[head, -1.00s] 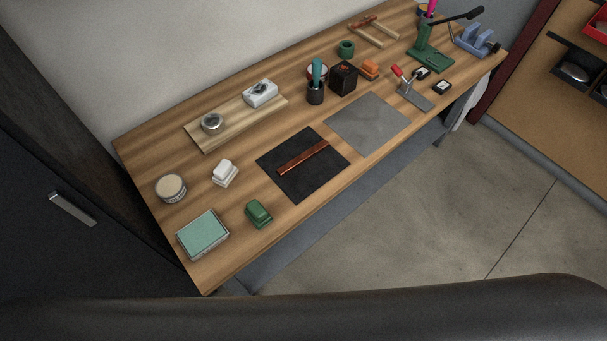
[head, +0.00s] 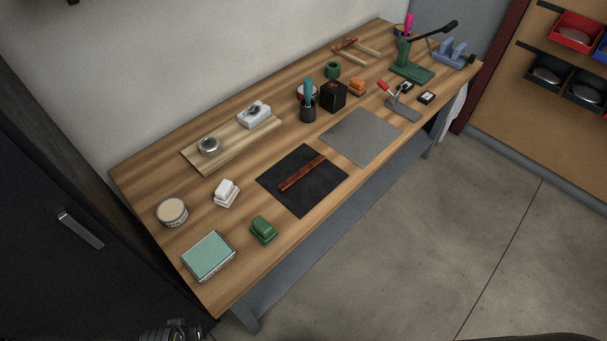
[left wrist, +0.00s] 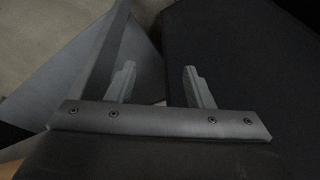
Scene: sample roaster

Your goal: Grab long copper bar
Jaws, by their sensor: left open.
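The long copper bar (head: 302,173) lies diagonally on a black mat (head: 325,198) on the wooden workbench in the head view. Nothing covers it. My left gripper (left wrist: 158,84) shows in the left wrist view with its two fingers apart and nothing between them. It is away from the bar, and the bar is not in that view. My right gripper is in neither view.
The workbench (head: 150,190) also bears a grey plate (head: 362,136), a green block (head: 263,229), a teal-topped box (head: 208,256), a round tin (head: 172,212) and white blocks (head: 227,193). A green press (head: 408,65) stands at the far end. Open floor lies to the right.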

